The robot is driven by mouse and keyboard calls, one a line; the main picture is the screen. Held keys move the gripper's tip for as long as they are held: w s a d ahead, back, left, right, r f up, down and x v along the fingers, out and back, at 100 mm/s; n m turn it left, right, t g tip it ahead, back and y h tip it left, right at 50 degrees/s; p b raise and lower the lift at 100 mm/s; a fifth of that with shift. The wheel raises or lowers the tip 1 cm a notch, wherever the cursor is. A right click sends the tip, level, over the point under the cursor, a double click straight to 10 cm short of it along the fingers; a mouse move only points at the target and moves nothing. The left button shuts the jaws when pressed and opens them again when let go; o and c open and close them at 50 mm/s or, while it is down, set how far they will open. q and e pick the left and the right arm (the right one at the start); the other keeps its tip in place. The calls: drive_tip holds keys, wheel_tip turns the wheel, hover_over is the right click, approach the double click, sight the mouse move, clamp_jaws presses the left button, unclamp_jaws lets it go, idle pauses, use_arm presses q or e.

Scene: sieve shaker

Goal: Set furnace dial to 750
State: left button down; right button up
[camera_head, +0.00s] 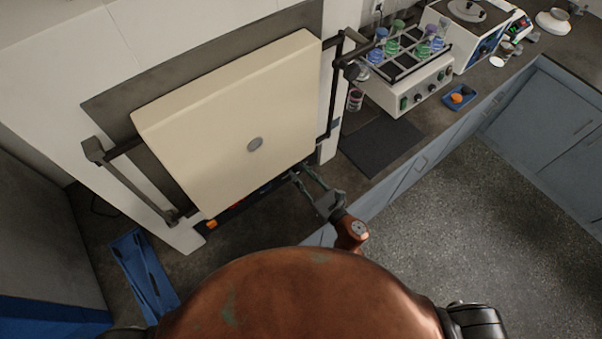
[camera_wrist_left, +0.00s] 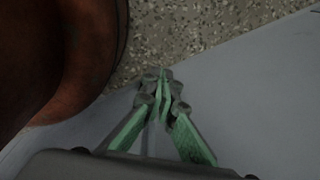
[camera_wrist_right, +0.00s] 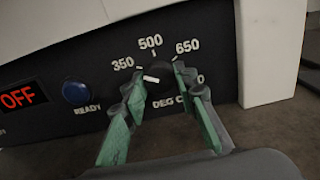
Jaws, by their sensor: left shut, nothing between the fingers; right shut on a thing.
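The furnace dial (camera_wrist_right: 158,88) is a black knob on the dark control panel, seen in the right wrist view. Its white mark points left, near the 350 label. The labels 350, 500 and 650 show; a further label is partly hidden behind a finger. My right gripper (camera_wrist_right: 160,80) is shut on the dial, one finger at each side. In the head view, my right gripper (camera_head: 306,177) reaches under the cream furnace door (camera_head: 225,105), which hides most of the panel. My left gripper (camera_wrist_left: 165,82) is shut and empty, above a grey-blue surface.
The panel has a red OFF display (camera_wrist_right: 18,97) and a blue READY button (camera_wrist_right: 76,92). A dark mat (camera_head: 381,145) lies right of the furnace. Beyond it stands a shaker (camera_head: 410,85) with several flasks.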

drive_tip(key=shift+m, duration=0.3)
drive_tip(key=m, duration=0.3)
drive_tip(key=shift+m+p, duration=0.45)
drive_tip(key=shift+m, duration=1.15)
drive_tip(key=o, duration=1.2)
drive_tip(key=shift+c, duration=0.2)
drive_tip(key=v, duration=1.2)
